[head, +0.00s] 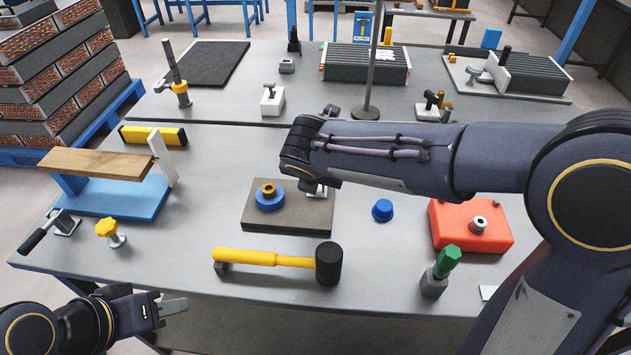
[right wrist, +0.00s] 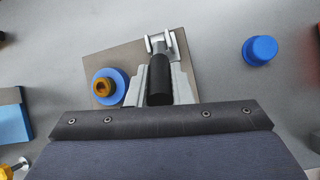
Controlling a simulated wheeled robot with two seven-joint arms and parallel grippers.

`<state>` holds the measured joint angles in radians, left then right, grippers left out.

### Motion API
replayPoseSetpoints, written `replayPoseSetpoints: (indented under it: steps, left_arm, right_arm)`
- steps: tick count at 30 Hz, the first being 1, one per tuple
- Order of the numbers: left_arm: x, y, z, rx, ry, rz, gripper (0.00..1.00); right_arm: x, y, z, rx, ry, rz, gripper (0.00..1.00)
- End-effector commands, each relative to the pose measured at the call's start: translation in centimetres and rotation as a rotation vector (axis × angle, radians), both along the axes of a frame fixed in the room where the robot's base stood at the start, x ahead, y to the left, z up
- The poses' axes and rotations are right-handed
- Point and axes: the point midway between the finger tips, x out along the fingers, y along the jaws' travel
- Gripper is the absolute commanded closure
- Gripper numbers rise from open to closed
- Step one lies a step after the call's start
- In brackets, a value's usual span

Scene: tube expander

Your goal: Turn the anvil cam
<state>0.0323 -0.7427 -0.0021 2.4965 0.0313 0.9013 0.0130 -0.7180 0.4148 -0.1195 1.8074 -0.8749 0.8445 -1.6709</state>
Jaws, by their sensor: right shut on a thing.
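The brown base plate (head: 260,218) lies on the front table. It bears a blue disc (head: 270,201) with a brass hex piece (head: 268,189) on top, and a silver forked bracket (right wrist: 164,42) with a black handle (right wrist: 156,72). This handle seems to be the anvil cam's lever, but I cannot be sure. My right gripper (right wrist: 158,84) is shut on the black handle, with a grey finger on each side of it. In the head view my forearm hides most of the handle. My left gripper (head: 172,306) is empty at the lower left, off the front edge; its finger gap is not visible.
A yellow-handled mallet (head: 268,258) lies in front of the plate. To the right are a blue cap (head: 382,210), a red block (head: 462,238) and a green-topped tool (head: 448,260). A blue stand (head: 112,200) with a wooden board stands at left. A thin pole (head: 371,70) rises behind.

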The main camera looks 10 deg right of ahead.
Motion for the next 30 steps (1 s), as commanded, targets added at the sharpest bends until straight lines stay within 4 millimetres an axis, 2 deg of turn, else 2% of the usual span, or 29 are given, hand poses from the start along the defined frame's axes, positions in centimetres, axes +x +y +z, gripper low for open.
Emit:
replayPoseSetpoints:
  steps: [1, 4, 17, 18, 22, 30]
  left_arm:
    - [0.01, 0.0, -0.71, 0.0, 0.0, 0.0, 0.64]
    - [0.0, 0.01, -1.04, 0.0, 0.0, 0.0, 0.64]
    - [0.01, 0.0, -1.08, 0.0, 0.0, 0.0, 0.64]
    - [0.01, 0.0, -1.08, 0.0, 0.0, 0.0, 0.64]
    - [0.0, 0.0, -1.09, 0.0, 0.0, 0.0, 0.64]
    - [0.0, 0.0, -1.09, 0.0, 0.0, 0.0, 0.64]
  right_arm:
    - [-0.09, 0.07, -0.36, -0.001, -0.015, 0.002, 1.0]
    - [-0.19, 0.1, -0.28, -0.006, -0.032, 0.002, 1.0]
    - [-0.22, 0.06, -0.1, -0.008, -0.042, -0.001, 1.0]
    - [-0.22, 0.06, -0.1, -0.008, -0.042, -0.001, 0.78]
    - [-0.23, 0.06, -0.13, -0.008, -0.041, 0.0, 0.61]
    - [-0.26, 0.05, -0.16, -0.009, -0.04, 0.0, 0.59]
